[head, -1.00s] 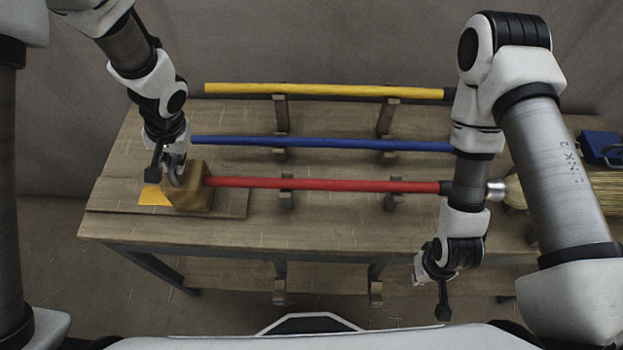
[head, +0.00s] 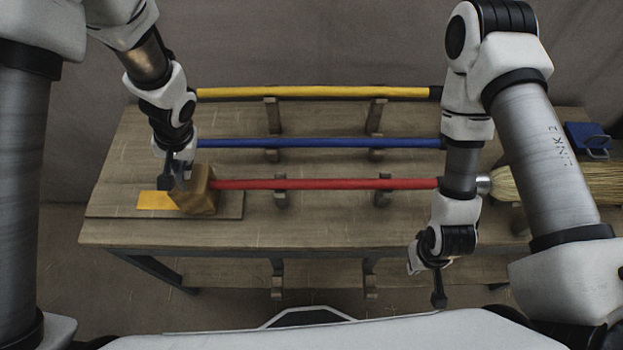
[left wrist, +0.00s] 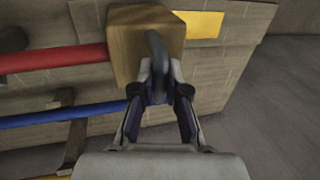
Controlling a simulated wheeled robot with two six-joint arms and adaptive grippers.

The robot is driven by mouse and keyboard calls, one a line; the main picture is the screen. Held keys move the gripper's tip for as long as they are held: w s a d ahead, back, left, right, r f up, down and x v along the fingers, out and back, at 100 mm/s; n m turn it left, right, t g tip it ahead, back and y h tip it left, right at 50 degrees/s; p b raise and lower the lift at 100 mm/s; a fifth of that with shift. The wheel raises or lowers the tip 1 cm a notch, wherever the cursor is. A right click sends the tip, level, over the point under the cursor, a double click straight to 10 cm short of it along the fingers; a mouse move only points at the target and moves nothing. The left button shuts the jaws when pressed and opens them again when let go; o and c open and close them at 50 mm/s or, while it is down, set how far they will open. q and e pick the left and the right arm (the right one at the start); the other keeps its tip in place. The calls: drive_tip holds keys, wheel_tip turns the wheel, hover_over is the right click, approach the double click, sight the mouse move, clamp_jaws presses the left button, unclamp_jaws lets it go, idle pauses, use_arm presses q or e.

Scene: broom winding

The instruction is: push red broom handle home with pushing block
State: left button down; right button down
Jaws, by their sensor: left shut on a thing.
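The red broom handle (head: 320,184) lies level across its wooden supports, its right end by the metal collar (head: 484,184) of a straw broom head (head: 550,184). The wooden pushing block (head: 196,192) stands at the handle's left end and looks to be against it. My left gripper (head: 174,180) is shut on the block's grey handle, which shows in the left wrist view (left wrist: 157,60) with the block (left wrist: 140,38) and the red handle (left wrist: 55,58). My right gripper (head: 438,290) hangs in front of the table; its jaw state is unclear.
A blue handle (head: 320,143) and a yellow handle (head: 310,92) lie on supports behind the red one. A yellow patch (head: 154,201) lies on the board left of the block. A blue object (head: 588,139) sits at the back right. The table's front strip is clear.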

use_arm(q)
drive_tip(key=shift+s+d+f+p, duration=0.1)
drive_tip(key=shift+s+d+p, duration=0.05)
drive_tip(key=shift+d+p, duration=0.75)
drive_tip(key=shift+s+d+p, duration=0.15)
drive_tip(key=shift+d+p, duration=0.4)
drive_tip(key=shift+p, duration=0.55)
drive_tip(key=shift+f, duration=0.1)
drive_tip(key=c, duration=1)
unclamp_jaws()
drive_tip(key=o, duration=0.4)
drive_tip(key=shift+w, duration=0.1)
drive_tip(key=shift+o, duration=0.2)
drive_tip(key=shift+w, duration=0.1)
